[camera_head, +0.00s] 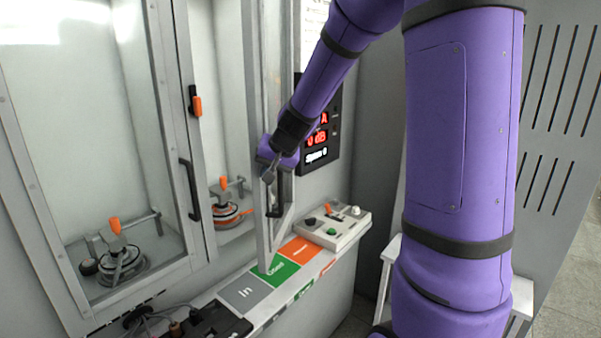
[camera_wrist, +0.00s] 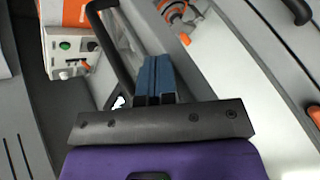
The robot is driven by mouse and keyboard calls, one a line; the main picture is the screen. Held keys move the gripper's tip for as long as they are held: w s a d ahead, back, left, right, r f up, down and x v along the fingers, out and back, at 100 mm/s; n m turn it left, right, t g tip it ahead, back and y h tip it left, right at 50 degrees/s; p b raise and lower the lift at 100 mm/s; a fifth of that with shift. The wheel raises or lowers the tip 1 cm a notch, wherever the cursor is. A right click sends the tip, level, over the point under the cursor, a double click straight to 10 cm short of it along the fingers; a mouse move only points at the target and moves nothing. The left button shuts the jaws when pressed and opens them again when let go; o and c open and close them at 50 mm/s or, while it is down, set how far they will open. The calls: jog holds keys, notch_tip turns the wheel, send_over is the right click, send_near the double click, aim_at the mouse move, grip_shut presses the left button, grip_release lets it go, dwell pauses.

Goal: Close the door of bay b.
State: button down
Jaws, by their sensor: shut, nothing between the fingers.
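The right-hand bay, which I take for bay b, has its door (camera_head: 263,232) swung outward, seen almost edge-on in the head view. Its black bar handle (camera_head: 279,192) is on the door's right side. The handle also shows in the wrist view (camera_wrist: 108,45). My gripper (camera_head: 268,176) is at the door beside the handle; its blue fingers (camera_wrist: 154,62) are together and hold nothing. In the wrist view the handle is just left of the fingers; whether they touch it or the door I cannot tell. Inside the bay sits a round motor with orange parts (camera_head: 226,211).
The left bay's door (camera_head: 45,200) is shut, with a black handle (camera_head: 190,190). A ledge with grey, green and orange labels (camera_head: 240,293) runs below. A control box (camera_head: 335,227) stands right of the door. A display panel (camera_head: 318,135) is behind my arm.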

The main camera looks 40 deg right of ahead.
jog(key=w+a, duration=0.7)
jog(key=w, duration=0.5)
jog(key=shift+w+a, duration=0.4)
